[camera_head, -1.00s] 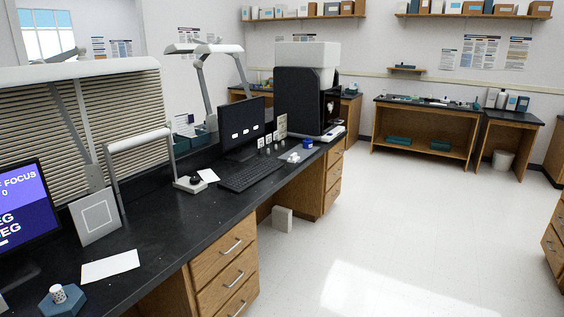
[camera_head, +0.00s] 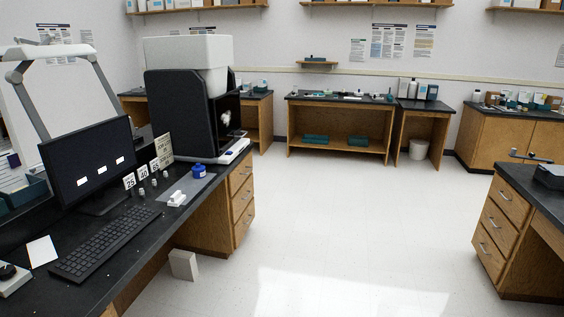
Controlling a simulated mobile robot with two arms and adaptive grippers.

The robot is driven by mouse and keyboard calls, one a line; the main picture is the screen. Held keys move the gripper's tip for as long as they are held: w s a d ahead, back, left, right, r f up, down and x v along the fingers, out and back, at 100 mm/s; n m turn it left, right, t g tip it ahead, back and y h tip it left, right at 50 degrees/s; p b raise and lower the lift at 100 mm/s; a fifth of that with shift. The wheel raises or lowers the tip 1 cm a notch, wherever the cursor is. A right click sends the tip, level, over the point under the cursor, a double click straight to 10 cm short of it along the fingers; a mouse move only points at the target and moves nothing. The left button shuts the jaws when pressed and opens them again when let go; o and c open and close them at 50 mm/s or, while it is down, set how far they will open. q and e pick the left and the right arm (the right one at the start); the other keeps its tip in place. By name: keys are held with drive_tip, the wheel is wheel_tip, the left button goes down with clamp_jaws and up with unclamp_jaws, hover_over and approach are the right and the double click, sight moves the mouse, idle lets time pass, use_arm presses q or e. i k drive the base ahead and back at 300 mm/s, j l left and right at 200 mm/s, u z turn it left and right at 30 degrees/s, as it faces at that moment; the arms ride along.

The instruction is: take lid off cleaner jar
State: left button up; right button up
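No clearly labelled cleaner jar is in view. A small blue jar-like container (camera_head: 199,172) stands on the left bench near the front of the dark machine; whether it is the cleaner jar, and whether its lid is separate, I cannot tell at this size. A small white object (camera_head: 177,198) lies on a grey mat just in front of it. Neither of my grippers shows in the view.
The left black bench (camera_head: 130,235) holds a monitor (camera_head: 88,165), a keyboard (camera_head: 105,243) and a large dark machine (camera_head: 180,112). A white block (camera_head: 184,265) stands on the floor by it. A drawer bench (camera_head: 500,220) is at right. The floor (camera_head: 350,220) between is clear.

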sight(199, 167)
drive_tip(key=i+u, duration=0.15)
drive_tip(key=i, duration=0.3)
drive_tip(key=i+l+u, duration=0.1)
drive_tip(key=i, duration=0.4)
drive_tip(key=i+l+u, duration=0.15)
drive_tip(key=i, duration=0.3)
drive_tip(key=i+l+u, duration=0.15)
drive_tip(key=i, duration=0.3)
